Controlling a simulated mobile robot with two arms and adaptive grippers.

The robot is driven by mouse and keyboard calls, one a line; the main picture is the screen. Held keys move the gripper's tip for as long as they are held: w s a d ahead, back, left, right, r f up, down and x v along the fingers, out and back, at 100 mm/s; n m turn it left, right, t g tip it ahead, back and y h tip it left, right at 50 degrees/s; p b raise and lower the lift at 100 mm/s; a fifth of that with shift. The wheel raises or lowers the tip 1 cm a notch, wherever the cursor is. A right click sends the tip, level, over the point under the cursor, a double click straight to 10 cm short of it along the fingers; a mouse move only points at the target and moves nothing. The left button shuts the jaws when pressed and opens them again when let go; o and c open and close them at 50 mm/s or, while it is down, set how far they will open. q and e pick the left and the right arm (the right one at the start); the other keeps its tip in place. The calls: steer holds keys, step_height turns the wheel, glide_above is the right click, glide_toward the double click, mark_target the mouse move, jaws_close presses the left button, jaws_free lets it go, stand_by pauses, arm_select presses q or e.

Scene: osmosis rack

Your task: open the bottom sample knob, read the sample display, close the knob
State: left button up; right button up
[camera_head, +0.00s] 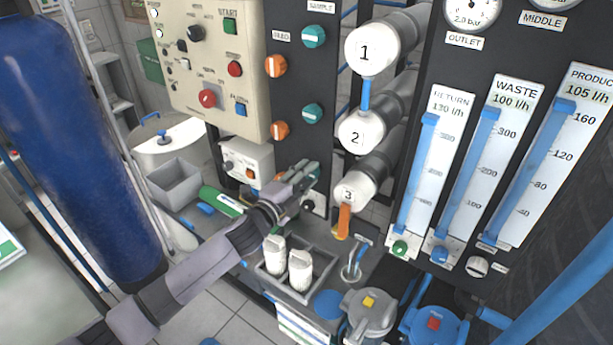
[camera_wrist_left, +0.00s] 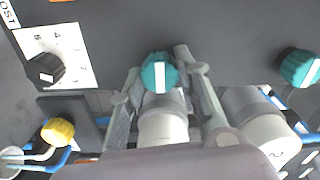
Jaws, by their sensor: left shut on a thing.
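The bottom sample knob is a teal knob with a white mark (camera_wrist_left: 158,73). In the left wrist view it sits between the two fingers of my left gripper (camera_wrist_left: 160,75), which is shut on it. The white mark runs up and down in that view. In the head view my left gripper (camera_head: 306,178) is at the dark panel, left of the tube end marked 3, and mostly hides this knob. Two other teal knobs, the upper one (camera_head: 314,36) and the middle one (camera_head: 312,113), are above it. A sample display cannot be made out. My right gripper is not in view.
Orange knobs (camera_head: 276,66) are on the left of the dark panel. White tube ends marked 1 (camera_head: 372,50), 2 and 3 (camera_head: 353,192) stick out close to my left gripper. Below my arm, a grey tray (camera_head: 262,280) holds two white bottles. A blue cylinder (camera_head: 75,150) stands at left.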

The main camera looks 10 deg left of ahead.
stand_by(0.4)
arm_select(q)
steer(key=o, duration=1.1)
steer(key=shift+o, duration=0.2)
steer(key=v, duration=1.2)
steer(key=shift+f, duration=0.1)
